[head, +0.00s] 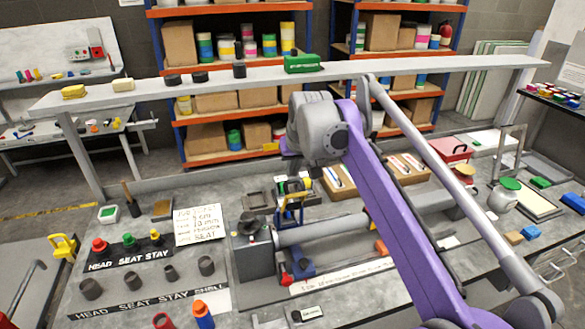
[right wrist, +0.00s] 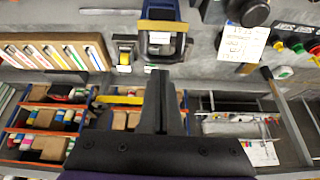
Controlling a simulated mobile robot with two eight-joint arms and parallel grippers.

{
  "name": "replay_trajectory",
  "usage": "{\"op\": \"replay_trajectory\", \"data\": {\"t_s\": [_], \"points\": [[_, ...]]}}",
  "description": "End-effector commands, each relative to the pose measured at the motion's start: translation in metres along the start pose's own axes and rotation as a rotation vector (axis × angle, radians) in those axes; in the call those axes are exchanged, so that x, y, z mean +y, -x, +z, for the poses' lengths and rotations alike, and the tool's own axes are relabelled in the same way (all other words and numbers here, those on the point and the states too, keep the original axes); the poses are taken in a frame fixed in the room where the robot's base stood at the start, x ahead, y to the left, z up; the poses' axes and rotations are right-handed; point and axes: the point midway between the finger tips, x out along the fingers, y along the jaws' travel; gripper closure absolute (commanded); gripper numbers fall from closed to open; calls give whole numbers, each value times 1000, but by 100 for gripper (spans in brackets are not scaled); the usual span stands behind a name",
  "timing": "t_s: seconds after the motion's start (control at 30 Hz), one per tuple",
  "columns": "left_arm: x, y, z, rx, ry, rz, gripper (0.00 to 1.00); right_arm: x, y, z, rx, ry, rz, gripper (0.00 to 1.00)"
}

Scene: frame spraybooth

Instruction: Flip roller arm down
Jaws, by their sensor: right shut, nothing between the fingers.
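The blue bracket (head: 289,212) with a yellow bar stands on the bench behind the grey tube (head: 325,230); I take it for the roller arm, and it appears raised. It also shows in the right wrist view (right wrist: 150,50), directly beyond my fingertips. My right gripper (right wrist: 160,75) is shut and empty, apart from the bracket by a gap I cannot judge. In the head view my right wrist hangs above and behind the bracket and hides the fingers. A dark clamp block (head: 252,255) holds the tube's left end. My left gripper is not in view.
A raised shelf (head: 215,80) crosses behind the bench. Wooden pen trays (head: 345,180) lie right of the bracket. A note sheet (head: 200,225) and the head seat stay stand (head: 128,257) lie left. Orange racks (head: 225,118) stand at the back.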

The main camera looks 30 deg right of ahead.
Motion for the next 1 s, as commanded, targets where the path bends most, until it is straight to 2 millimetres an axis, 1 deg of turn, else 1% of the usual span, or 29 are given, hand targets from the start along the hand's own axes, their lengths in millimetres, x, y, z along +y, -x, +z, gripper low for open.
{"op": "replay_trajectory", "data": {"t_s": [0.17, 0.47, 0.67, 0.87, 1.0], "points": [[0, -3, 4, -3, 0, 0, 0, 0, 1, 8, 36, 0, -1, 100], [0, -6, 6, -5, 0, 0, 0, 1, 3, 13, 78, 0, -3, 100], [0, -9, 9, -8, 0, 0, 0, 1, 4, 22, 122, 0, -5, 100], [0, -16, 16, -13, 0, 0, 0, 2, 6, 40, 224, 2, -8, 100], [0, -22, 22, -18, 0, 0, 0, 3, 6, 61, 345, 3, -12, 100]]}}
